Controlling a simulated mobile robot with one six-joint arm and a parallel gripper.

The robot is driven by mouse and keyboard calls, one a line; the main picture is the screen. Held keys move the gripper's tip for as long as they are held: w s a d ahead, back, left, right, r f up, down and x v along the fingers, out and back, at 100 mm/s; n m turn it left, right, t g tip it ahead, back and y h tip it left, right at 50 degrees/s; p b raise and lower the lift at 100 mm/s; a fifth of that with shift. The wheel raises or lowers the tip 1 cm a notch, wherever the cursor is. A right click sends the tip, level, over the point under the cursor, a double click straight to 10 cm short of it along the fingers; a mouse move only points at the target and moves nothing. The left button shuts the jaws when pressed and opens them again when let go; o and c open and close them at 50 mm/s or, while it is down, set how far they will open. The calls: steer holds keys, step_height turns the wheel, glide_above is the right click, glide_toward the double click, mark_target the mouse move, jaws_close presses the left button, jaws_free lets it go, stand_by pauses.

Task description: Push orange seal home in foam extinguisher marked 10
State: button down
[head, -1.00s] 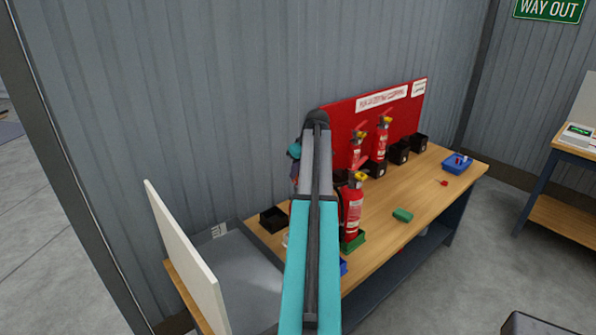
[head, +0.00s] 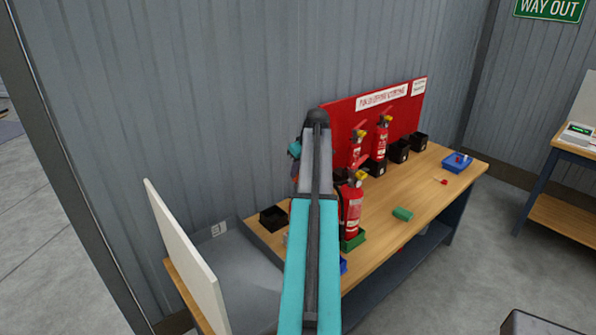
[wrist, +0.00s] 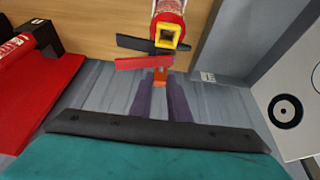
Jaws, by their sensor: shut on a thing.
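A red extinguisher with a yellow collar (head: 352,207) stands in a green holder (head: 354,242) at the near part of the bench, partly hidden by my arm. In the wrist view an extinguisher top with a square yellow collar (wrist: 168,29) and black and red levers (wrist: 144,63) is close ahead of my gripper. My gripper (wrist: 162,82) is shut on a small orange seal (wrist: 160,74), just below the red lever. I cannot tell whether the seal touches the extinguisher. No number 10 is readable. In the head view my gripper is hidden behind my arm.
Two more red extinguishers (head: 381,143) stand before a red board (head: 345,117). Black holders (head: 399,151) line the back. A white panel (head: 185,250) rises at the left. The bench's middle right is mostly clear.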

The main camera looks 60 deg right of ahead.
steer(key=shift+f+b, duration=0.35)
steer(key=shift+f, duration=0.3)
stand_by(0.9)
steer(key=shift+s, duration=0.15)
stand_by(1.3)
steer(key=shift+f+b, duration=0.45)
steer(key=shift+f, duration=0.15)
stand_by(0.8)
